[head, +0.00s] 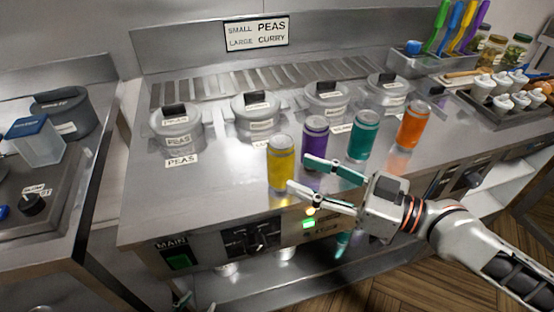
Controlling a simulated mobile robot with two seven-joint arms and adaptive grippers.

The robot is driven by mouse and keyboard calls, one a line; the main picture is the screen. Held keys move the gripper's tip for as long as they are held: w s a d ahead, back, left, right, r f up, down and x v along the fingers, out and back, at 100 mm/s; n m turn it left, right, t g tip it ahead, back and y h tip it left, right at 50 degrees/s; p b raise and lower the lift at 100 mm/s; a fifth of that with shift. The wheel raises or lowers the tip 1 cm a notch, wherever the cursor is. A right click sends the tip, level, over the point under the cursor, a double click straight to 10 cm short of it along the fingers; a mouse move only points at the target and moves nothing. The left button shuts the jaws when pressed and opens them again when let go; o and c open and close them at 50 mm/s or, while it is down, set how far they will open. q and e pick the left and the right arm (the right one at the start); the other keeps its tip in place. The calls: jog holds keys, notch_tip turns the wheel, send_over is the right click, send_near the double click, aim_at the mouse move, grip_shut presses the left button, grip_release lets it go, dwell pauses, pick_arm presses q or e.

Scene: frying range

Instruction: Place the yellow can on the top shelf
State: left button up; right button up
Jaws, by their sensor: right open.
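The yellow can (281,166) stands upright on the steel counter (225,190), at the left end of a row of cans. My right gripper (298,174) reaches in from the right with its fingers apart, and its tips are close to the yellow can's right side. I cannot tell whether they touch it. No can is held. Only small tips of my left gripper (196,304) show at the bottom edge; its jaws are mostly cut off. I cannot make out which surface is the top shelf.
A purple can (315,145), a teal can (362,138) and an orange can (412,125) stand right of the yellow can. Several lidded pots (177,130) line the back. A tray of white jars (483,90) is at right. The counter left of the yellow can is clear.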

aim_at(293, 170)
jog(key=shift+w+a, duration=0.15)
jog(key=shift+a, duration=0.25)
jog(key=x, duration=0.1)
jog(key=p+x, duration=0.1)
jog(key=x, duration=0.1)
jog(key=p+x, duration=0.1)
jog(key=shift+a+r, duration=0.15)
jog(key=shift+r, duration=0.1)
jog(key=shift+w+a+f, duration=0.15)
jog(key=shift+w+a, duration=0.05)
jog(key=shift+a, duration=0.2)
jog(key=c, duration=1.2)
jog(key=shift+c, duration=0.2)
